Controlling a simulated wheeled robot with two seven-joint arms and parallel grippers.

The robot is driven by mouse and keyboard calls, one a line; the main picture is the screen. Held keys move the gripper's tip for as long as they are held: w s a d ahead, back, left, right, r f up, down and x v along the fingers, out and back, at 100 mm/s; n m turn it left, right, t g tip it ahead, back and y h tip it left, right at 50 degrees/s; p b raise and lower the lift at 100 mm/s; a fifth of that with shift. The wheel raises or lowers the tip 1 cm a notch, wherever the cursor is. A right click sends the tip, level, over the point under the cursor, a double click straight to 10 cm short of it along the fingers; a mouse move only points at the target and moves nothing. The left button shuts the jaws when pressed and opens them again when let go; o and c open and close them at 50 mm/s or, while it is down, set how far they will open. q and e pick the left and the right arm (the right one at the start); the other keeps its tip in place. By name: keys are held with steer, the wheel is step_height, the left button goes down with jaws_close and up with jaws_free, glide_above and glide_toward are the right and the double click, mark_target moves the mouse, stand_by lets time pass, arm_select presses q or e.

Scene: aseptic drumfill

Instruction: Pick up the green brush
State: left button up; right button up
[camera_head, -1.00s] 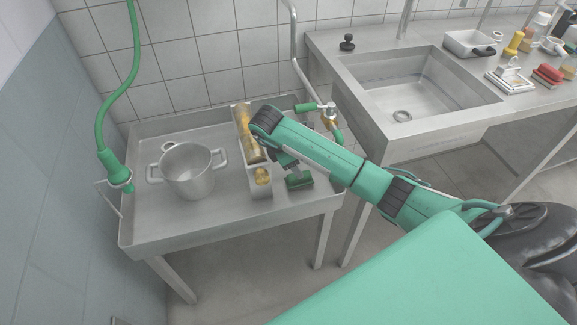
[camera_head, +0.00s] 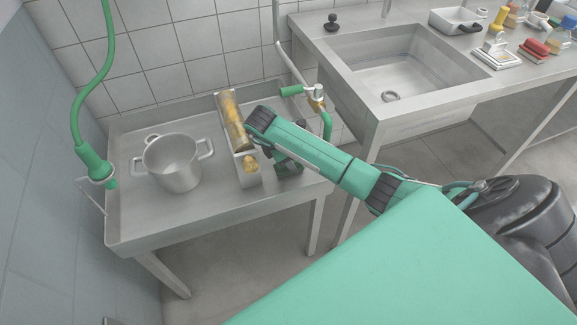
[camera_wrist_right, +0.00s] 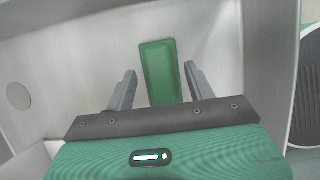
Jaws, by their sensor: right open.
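The green brush shows in the right wrist view as a green rectangular block (camera_wrist_right: 159,72) lying on the metal surface. My right gripper (camera_wrist_right: 160,69) is open, with one finger on each side of the block and gaps visible between. In the head view the right gripper (camera_head: 285,160) is over the right part of the metal wash table, and its hand and arm mostly hide the brush. My left gripper is out of view.
On the wash table (camera_head: 215,215), a steel pot (camera_head: 172,165) stands left and a narrow holder (camera_head: 247,176) with yellow items stands beside the gripper. A raised rim edges the table. A green hose (camera_head: 82,110) hangs left; a sink (camera_head: 390,75) is right.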

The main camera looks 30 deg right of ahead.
steer(key=shift+d+f, duration=0.1)
steer(key=shift+f, duration=0.05)
steer(key=c, duration=1.1)
